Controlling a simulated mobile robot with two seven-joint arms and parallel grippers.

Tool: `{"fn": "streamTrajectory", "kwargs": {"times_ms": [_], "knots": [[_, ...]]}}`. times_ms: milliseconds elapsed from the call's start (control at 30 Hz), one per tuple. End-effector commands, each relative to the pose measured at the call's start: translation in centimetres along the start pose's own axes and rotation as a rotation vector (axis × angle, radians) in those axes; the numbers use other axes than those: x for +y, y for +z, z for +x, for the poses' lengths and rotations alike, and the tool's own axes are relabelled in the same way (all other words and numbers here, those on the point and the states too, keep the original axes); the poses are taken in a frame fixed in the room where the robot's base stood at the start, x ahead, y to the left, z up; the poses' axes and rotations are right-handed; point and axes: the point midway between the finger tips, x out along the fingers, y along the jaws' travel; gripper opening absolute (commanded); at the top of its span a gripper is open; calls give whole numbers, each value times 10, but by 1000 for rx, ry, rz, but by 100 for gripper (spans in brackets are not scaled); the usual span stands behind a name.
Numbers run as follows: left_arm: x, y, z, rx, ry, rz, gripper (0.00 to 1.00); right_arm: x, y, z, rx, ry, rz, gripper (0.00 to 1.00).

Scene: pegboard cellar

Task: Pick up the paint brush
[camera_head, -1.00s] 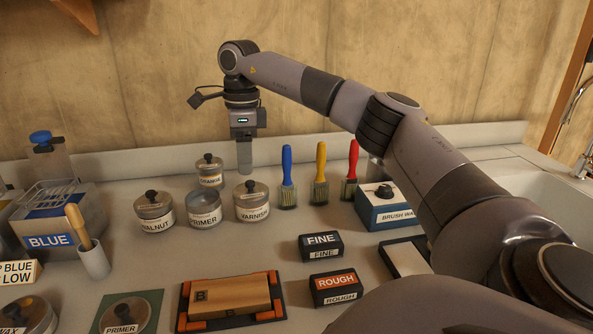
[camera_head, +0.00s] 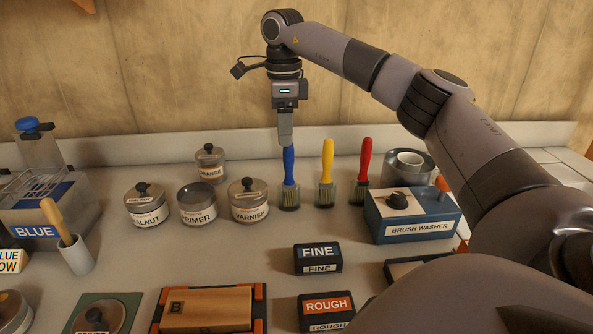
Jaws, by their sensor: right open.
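Three brushes stand upright, bristles down, in a row on the counter: a blue-handled brush (camera_head: 288,178), a yellow-handled brush (camera_head: 326,175) and a red-handled brush (camera_head: 361,172). My right gripper (camera_head: 285,141) points down at the top of the blue handle. Its fingers are seen edge-on, overlapping or just above the handle tip; whether they touch it I cannot tell. It is open with nothing held. A wooden handle (camera_head: 57,220) leans in a white cup (camera_head: 78,256) at the left; its lower end is hidden. My left gripper is not in view.
Close left of the blue brush are tins: varnish (camera_head: 249,204), primer (camera_head: 197,206), walnut (camera_head: 145,208) and another behind (camera_head: 211,166). A blue brush washer box (camera_head: 412,217) stands right. FINE (camera_head: 318,257) and ROUGH (camera_head: 326,308) blocks lie in front. My right arm hides the right side.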

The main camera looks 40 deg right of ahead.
Motion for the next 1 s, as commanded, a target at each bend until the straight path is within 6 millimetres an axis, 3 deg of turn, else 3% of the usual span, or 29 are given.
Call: {"fn": "streamTrajectory", "kwargs": {"times_ms": [267, 733, 1000], "knots": [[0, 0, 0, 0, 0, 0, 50, 0, -1, 8, 3, 0, 0, 49], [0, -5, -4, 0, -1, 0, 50, 8, 0, 67, 2, 0, 1, 49], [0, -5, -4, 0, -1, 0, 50, 8, 0, 71, 1, -1, 1, 49]]}}
